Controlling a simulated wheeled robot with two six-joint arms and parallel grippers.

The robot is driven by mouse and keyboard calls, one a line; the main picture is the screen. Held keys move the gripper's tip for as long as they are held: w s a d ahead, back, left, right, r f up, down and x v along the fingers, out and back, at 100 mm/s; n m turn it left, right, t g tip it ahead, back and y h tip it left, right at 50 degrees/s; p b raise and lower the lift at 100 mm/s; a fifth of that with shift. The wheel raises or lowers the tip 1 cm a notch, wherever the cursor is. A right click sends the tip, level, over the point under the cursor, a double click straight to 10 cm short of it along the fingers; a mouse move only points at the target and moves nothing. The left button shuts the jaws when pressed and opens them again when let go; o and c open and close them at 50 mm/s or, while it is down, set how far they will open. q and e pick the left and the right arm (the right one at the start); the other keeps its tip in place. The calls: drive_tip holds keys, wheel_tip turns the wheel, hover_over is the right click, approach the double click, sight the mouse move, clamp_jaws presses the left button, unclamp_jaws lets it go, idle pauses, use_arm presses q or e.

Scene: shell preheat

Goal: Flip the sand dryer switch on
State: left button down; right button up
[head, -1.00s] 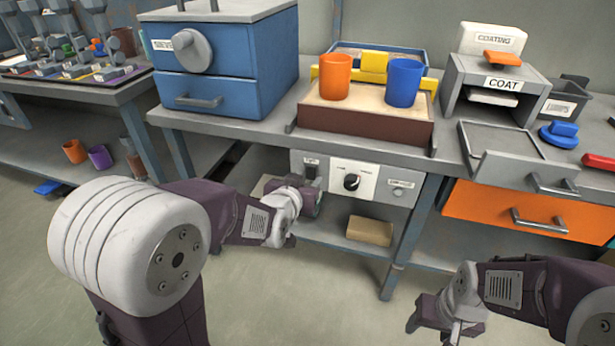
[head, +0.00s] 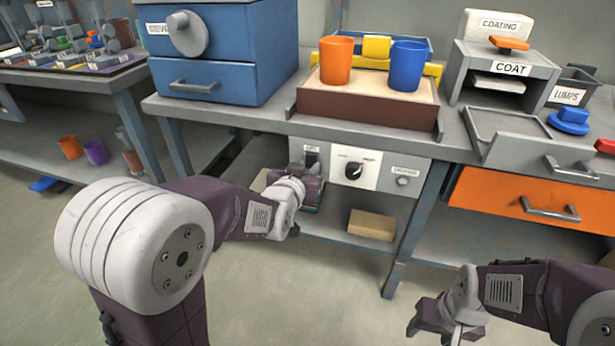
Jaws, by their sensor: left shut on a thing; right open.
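The sand dryer's control panel (head: 382,160) is under the front edge of the bench. It carries a dark switch (head: 312,158) at its left end, a black knob (head: 354,171) on a white plate, and a small grey round part (head: 403,181) under a label that seems to read DRYING. My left gripper (head: 308,182) is at the switch, shut on it as far as I can see; its fingers and wrist hide the switch's lower part. The switch's exact position is too small to tell. My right gripper (head: 436,328) is open and empty, low at the right, away from the bench.
Above the panel, an orange cup (head: 336,61) and a blue cup (head: 407,66) stand in a sand tray (head: 365,110). A blue drawer cabinet (head: 225,60) stands left, the COAT box (head: 511,69) right. An orange drawer (head: 520,197) is under the bench. The floor ahead is clear.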

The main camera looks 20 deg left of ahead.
use_arm(q)
drive_tip(key=t+b, duration=0.1)
drive_tip(key=b, duration=0.2)
drive_tip(key=shift+f+t+b, duration=0.3)
drive_tip(key=shift+f+t, duration=0.1)
drive_tip(key=shift+r, duration=0.15)
use_arm(e)
wheel_tip(320, 180, down, 5)
drive_tip(key=shift+f, duration=0.2)
use_arm(q)
drive_tip(key=c, duration=1.2)
unclamp_jaws()
